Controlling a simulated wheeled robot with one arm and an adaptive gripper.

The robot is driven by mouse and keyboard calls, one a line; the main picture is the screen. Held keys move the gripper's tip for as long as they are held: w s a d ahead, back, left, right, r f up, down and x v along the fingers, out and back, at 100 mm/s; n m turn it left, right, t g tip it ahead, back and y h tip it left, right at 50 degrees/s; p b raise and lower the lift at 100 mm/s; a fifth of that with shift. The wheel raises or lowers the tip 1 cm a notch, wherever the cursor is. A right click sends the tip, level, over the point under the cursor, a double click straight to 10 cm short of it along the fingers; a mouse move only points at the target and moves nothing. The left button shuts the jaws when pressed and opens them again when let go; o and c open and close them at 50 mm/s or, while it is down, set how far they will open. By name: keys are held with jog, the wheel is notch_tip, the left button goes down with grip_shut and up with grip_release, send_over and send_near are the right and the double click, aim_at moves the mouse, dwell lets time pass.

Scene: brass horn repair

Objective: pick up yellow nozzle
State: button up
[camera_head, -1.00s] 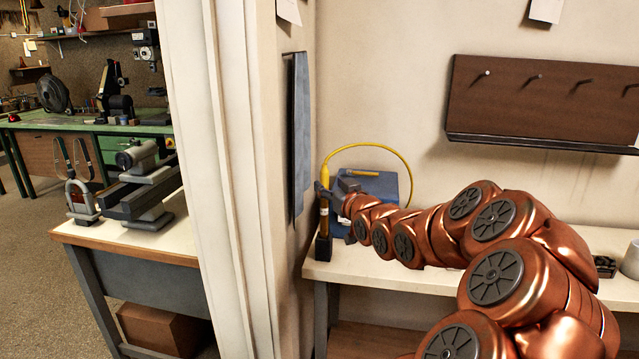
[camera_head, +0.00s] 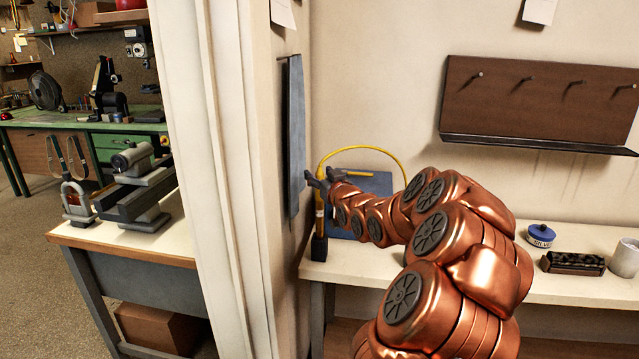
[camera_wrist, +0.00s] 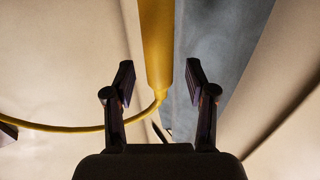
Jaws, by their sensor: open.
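The yellow nozzle (camera_head: 319,216) stands upright at the left end of the white bench, in a dark holder (camera_head: 319,247). A yellow hose (camera_head: 365,148) arcs from it to the right. My gripper (camera_head: 316,181) is open at the nozzle's upper part. In the wrist view the yellow nozzle (camera_wrist: 157,45) runs between the two spread fingers of my gripper (camera_wrist: 160,80), with a visible gap on either side. The hose also shows there (camera_wrist: 75,129), curving off to the left. I cannot tell how deep the nozzle sits between the fingers.
A blue box (camera_head: 372,185) stands behind my arm. A blue tin (camera_head: 540,235), a dark block (camera_head: 572,263) and a white cup (camera_head: 625,258) sit at the bench's right.

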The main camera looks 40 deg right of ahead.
jog(key=shift+w+d, duration=0.1)
jog(key=shift+w, duration=0.1)
grip_shut()
dwell(0.4)
